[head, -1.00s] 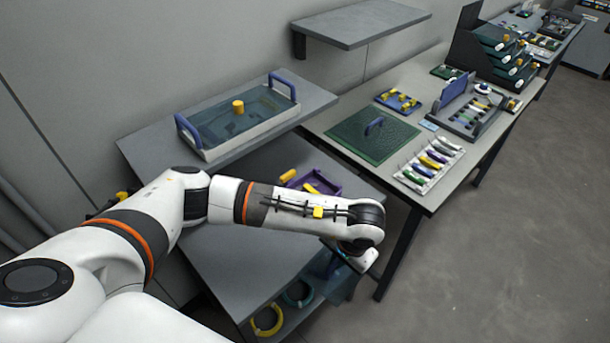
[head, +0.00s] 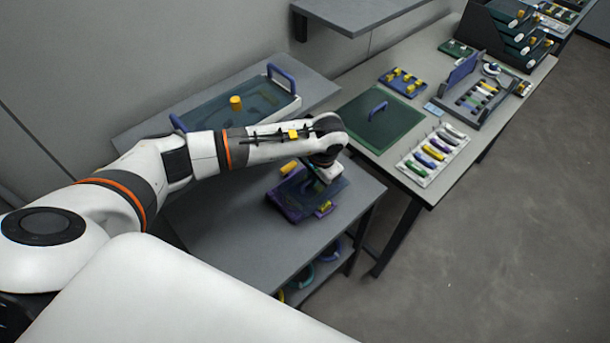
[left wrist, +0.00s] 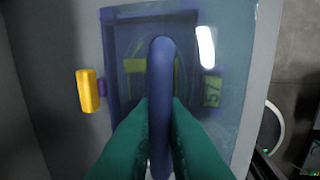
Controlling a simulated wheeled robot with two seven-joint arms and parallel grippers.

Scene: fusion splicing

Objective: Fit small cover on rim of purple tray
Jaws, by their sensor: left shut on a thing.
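The small cover (head: 337,188) is a translucent bluish sheet with a blue loop handle (left wrist: 160,80). My left gripper (head: 322,174) is shut on that handle; its teal fingers (left wrist: 160,125) clasp both sides in the left wrist view. The purple tray (head: 283,207) lies on the grey table below, partly hidden by the cover and gripper. In the left wrist view, the tray's wall (left wrist: 111,60) and yellow parts show through the cover. The cover reaches past the tray on the right. I cannot tell whether it touches the rim. My right gripper is out of view.
A yellow block (head: 289,167) is by the tray's far left edge. A green panel (head: 372,130) and a white rack (head: 416,172) lie on the right table. The near grey tabletop (head: 240,245) is clear.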

